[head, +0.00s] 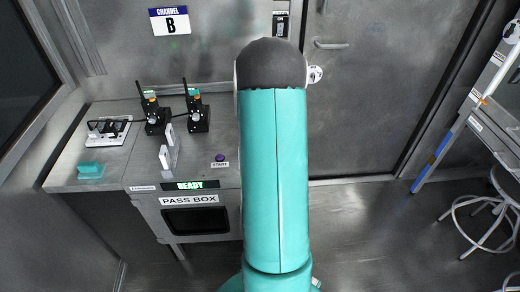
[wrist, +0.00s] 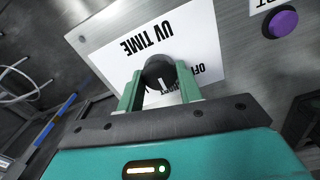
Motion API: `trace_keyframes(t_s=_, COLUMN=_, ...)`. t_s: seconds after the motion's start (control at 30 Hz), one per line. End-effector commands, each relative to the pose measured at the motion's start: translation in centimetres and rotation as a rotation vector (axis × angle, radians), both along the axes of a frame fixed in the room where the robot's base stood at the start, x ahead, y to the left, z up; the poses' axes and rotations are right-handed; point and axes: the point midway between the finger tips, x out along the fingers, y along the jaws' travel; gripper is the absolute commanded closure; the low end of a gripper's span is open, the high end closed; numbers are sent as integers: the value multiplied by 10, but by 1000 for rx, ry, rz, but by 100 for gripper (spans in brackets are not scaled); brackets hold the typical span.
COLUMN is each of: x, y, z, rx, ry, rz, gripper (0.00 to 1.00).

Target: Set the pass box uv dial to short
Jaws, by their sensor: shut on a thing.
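The UV dial is a black round knob (wrist: 157,68) on a white plate (wrist: 112,45) marked "UV TIME", upside down in the wrist view. My gripper (wrist: 159,78) is shut on the knob, one green finger on each side. A white mark shows on the knob's near side, toward the bottom of the picture. The word "OFF" shows right of the knob; another word below it is partly hidden by the fingers, so the exact setting cannot be told. In the head view the pass box (head: 150,205) stands left of my arm, which hides the dial and gripper.
A purple START button (wrist: 284,23) sits near the dial plate; it also shows in the head view (head: 220,157). A green READY display (head: 190,185) is on the pass box front. Two radios and small devices stand on the counter (head: 110,170). A stool (head: 485,215) stands right.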

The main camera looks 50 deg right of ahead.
Motion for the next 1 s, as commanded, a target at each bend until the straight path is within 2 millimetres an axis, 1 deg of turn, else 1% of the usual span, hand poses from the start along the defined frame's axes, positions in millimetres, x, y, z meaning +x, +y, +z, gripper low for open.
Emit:
trace_keyframes(t_s=0.17, x=0, y=0, z=0, rx=1, ry=0, rz=1, gripper=87)
trace_keyframes(t_s=0.2, x=0, y=0, z=0, rx=1, ry=0, rz=1, gripper=62)
trace_keyframes(t_s=0.27, x=0, y=0, z=0, rx=1, ry=0, rz=2, gripper=51)
trace_keyframes(t_s=0.3, x=0, y=0, z=0, rx=1, ry=0, rz=2, gripper=43)
trace_keyframes(t_s=0.57, x=0, y=0, z=0, rx=1, ry=0, rz=2, gripper=43)
trace_keyframes(t_s=0.67, x=0, y=0, z=4, rx=-1, ry=0, rz=2, gripper=43)
trace_keyframes(t_s=0.77, x=1, y=-1, z=14, rx=-3, ry=-2, rz=2, gripper=43)
trace_keyframes(t_s=0.83, x=0, y=-1, z=26, rx=-3, ry=-3, rz=2, gripper=43)
trace_keyframes(t_s=1.0, x=1, y=0, z=63, rx=-4, ry=-3, rz=3, gripper=43)
